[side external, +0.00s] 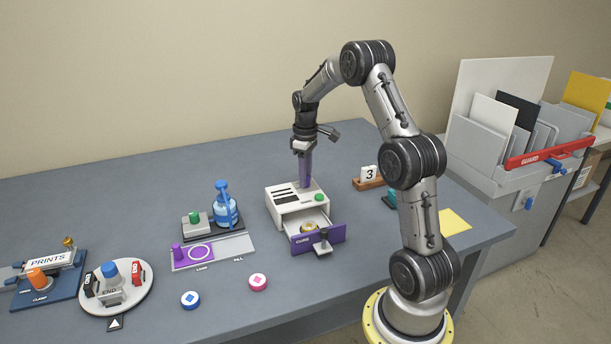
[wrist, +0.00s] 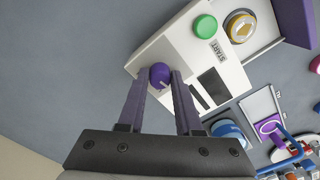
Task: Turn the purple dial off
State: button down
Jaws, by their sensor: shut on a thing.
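The purple dial (wrist: 160,75) sits on the top of a white box (wrist: 176,48), near one corner, in the wrist view. A pale mark shows on the dial's edge toward the lower right. My gripper (wrist: 161,77) has its two long purple fingers on either side of the dial and is shut on it. In the side external view my gripper (side external: 304,182) points straight down onto the back of the white box (side external: 281,214). The fingers hide the dial there. I see no readable off label by the dial.
The box has a green START button (wrist: 205,28) and dark slots on top. Its purple-fronted CURE drawer (side external: 318,238) stands open with a yellowish round thing (side external: 310,226) inside. A blue bottle (side external: 225,208) stands to the left, a number block (side external: 369,174) to the right.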

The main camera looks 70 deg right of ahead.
dwell(0.5)
jog(key=c, duration=0.6)
grip_release()
jog(key=shift+r, duration=0.1)
notch_tip(320, 180, up, 14)
jog(key=shift+f, duration=0.2)
